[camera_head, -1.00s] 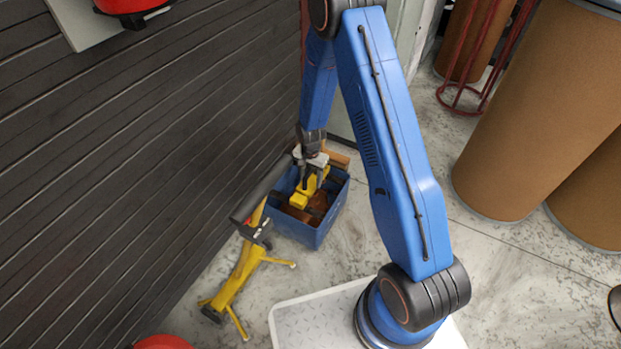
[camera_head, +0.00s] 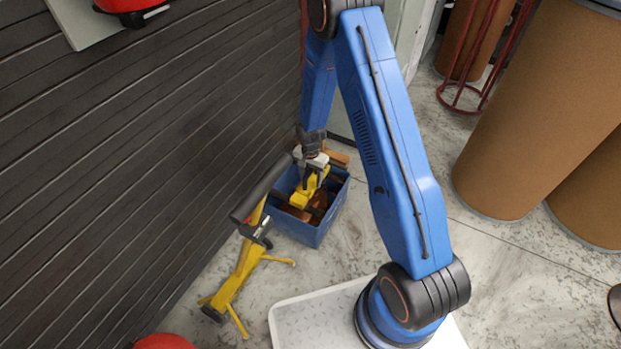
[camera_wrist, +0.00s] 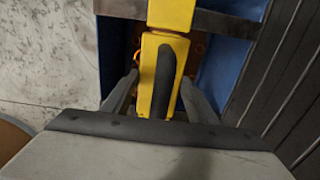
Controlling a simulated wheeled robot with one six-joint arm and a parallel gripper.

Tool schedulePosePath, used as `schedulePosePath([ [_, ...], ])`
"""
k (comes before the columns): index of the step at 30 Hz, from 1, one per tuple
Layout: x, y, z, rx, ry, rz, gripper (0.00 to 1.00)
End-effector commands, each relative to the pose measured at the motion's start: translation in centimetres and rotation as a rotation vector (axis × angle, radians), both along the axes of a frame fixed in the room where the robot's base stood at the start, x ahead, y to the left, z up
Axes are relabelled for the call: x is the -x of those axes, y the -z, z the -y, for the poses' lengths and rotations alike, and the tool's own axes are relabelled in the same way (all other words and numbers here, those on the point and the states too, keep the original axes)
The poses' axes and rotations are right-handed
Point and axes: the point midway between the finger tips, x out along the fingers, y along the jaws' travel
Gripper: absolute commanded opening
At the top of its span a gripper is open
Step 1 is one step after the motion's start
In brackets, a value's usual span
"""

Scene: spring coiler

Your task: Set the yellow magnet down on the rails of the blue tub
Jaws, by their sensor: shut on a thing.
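The yellow magnet (camera_head: 299,199) is a blocky bar at the blue tub (camera_head: 308,237), seen from above in the head view. My gripper (camera_head: 315,182) points down over the tub and is shut on the magnet. In the wrist view, the magnet (camera_wrist: 171,12) runs up between the fingers of my gripper (camera_wrist: 158,100), with a dark strip on its near part. A grey rail (camera_wrist: 232,24) crosses the tub under or beside the magnet's far part. I cannot tell whether magnet and rail touch. The tub's blue wall (camera_wrist: 222,68) shows at right.
Brown pieces lie inside the tub. A yellow stand (camera_head: 236,278) with a dark roller (camera_head: 262,187) stands close at the tub's left. A dark slatted wall (camera_head: 130,170) rises beyond it. Large brown drums (camera_head: 535,110) stand at right. Bare floor lies right of the tub.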

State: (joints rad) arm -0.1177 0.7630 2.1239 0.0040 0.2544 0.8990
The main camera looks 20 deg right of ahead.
Motion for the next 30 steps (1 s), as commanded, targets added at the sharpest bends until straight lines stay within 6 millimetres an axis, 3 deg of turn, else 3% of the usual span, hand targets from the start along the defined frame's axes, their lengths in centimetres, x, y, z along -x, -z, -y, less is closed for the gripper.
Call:
schedulePosePath([
  [10,0.0,0.0,0.0,0.000,0.000,0.001,0.00],
  [11,0.0,0.0,0.0,0.000,0.000,0.001,0.55],
  [13,0.0,0.0,0.0,-0.001,0.000,0.001,0.72],
  [14,0.0,0.0,0.0,0.000,0.000,0.000,0.75],
  [23,0.0,0.0,0.0,0.001,0.000,-0.001,0.75],
  [30,-0.1,-2.2,0.0,0.000,0.000,0.003,0.75],
])
